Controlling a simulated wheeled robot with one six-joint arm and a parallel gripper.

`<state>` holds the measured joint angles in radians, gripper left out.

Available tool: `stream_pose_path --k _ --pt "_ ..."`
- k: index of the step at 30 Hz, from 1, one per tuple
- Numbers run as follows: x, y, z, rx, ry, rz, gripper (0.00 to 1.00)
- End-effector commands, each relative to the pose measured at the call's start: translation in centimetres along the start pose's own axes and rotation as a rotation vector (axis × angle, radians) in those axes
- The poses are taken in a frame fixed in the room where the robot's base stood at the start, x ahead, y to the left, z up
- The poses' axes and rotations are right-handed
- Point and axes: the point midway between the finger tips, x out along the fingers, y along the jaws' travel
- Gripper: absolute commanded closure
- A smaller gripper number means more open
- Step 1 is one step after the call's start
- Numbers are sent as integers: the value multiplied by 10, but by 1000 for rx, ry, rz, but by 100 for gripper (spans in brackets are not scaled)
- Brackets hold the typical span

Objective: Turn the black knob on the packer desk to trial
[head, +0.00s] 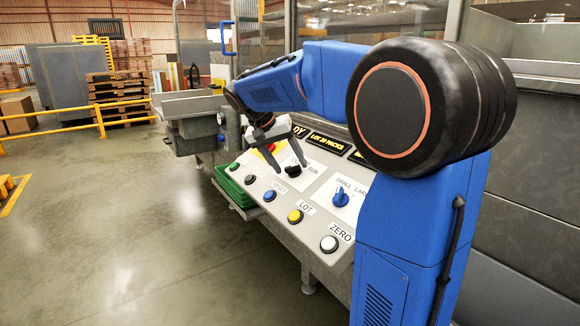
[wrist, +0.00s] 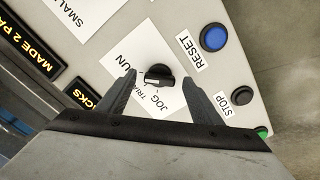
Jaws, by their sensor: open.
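The black knob (head: 292,171) sits on a white label plate on the sloping packer desk (head: 318,182). In the wrist view the black knob (wrist: 157,75) lies between my fingertips, with the words JOG, TRIAL and RUN around it. My gripper (head: 287,166) is over the desk, fingers spread apart. In the wrist view my gripper (wrist: 160,77) has one finger on each side of the knob, with gaps visible; I cannot tell the height.
A blue knob (head: 341,198) labelled SMALL LARGE is nearer me. Along the front edge are a white ZERO button (head: 329,243), a yellow LOT button (head: 295,216), a blue RESET button (wrist: 214,37) and a black STOP button (wrist: 234,98). Open floor lies left.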

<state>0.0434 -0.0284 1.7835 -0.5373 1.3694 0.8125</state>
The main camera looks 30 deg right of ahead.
Motion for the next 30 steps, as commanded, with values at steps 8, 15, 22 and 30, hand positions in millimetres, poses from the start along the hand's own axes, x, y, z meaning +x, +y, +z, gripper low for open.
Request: stream_pose_path --k 8,15,22,30 --pt "15 0 0 0 0 0 41" --pt "15 0 0 0 0 0 43" --pt "15 0 0 0 0 0 82" --pt "15 0 0 -35 0 -1 82"
